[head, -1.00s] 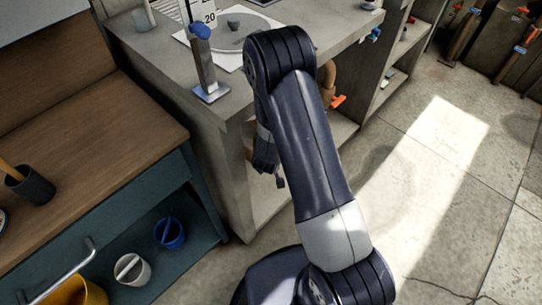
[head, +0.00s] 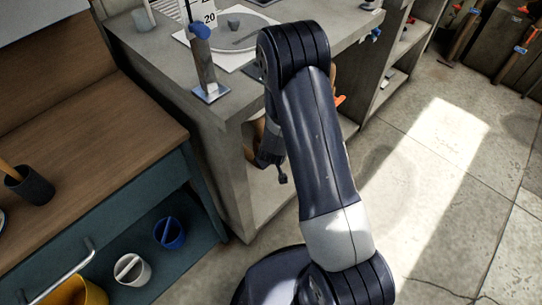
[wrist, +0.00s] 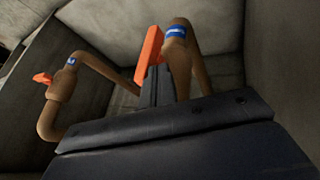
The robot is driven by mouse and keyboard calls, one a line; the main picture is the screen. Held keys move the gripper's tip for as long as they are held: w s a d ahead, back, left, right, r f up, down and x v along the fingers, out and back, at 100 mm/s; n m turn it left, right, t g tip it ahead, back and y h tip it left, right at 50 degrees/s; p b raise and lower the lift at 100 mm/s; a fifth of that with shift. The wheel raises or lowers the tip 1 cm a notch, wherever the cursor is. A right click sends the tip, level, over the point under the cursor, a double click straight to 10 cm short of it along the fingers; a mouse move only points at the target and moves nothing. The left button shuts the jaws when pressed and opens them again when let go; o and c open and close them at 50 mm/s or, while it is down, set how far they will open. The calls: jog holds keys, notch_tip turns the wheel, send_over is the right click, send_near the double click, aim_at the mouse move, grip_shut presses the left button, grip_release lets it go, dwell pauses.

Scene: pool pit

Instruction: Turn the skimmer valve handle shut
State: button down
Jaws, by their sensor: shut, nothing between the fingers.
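In the wrist view, a brown valve pipe with a blue label (wrist: 175,30) stands straight ahead, and its orange handle (wrist: 149,55) sticks up on its left. My gripper (wrist: 157,82) is shut and empty, its fingertips just below this handle; I cannot tell whether they touch it. A second brown valve (wrist: 62,85) with a blue label and an orange handle (wrist: 42,78) is further left. Both labels are too small to read, so I cannot tell which is the skimmer valve. In the head view, an orange handle (head: 340,99) shows partly behind my arm.
Concrete walls of the cubby enclose the pipes on both sides in the wrist view. In the head view, a grey counter (head: 150,50) is above the cubby, a wooden bench (head: 95,140) is left, and open floor (head: 430,190) is right.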

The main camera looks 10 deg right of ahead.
jog(key=shift+w+d+g+y+b, duration=0.3)
jog(key=shift+g+y+b, duration=0.1)
jog(key=shift+b, duration=0.65)
jog(key=y+b, duration=0.1)
jog(key=b, duration=0.3)
jog(key=d+g+b, duration=0.1)
jog(key=b, duration=0.4)
jog(key=shift+w+d+m+y, duration=0.1)
jog(key=shift+w+m+y, duration=0.2)
jog(key=shift+m+y, duration=0.1)
jog(key=b, duration=0.1)
jog(key=g+y+b, duration=0.1)
jog(key=shift+w+d+r+g+b, duration=0.2)
jog(key=shift+d+r+g+b, duration=0.05)
jog(key=shift+d+g+b, duration=0.1)
jog(key=w+d+g+y, duration=0.1)
jog(key=y, duration=0.1)
jog(key=d+f+m+g+y, duration=0.1)
jog(key=g+y, duration=0.1)
jog(key=y, duration=0.1)
jog(key=w+d+m+g+y+p, duration=0.1)
jog(key=y, duration=0.2)
jog(key=shift+w+d+f+g, duration=0.25)
jog(key=shift+w+f+g, duration=0.05)
jog(key=shift+f+g, duration=0.1)
jog(key=shift+w+d+f, duration=0.1)
jog(key=shift+f, duration=0.05)
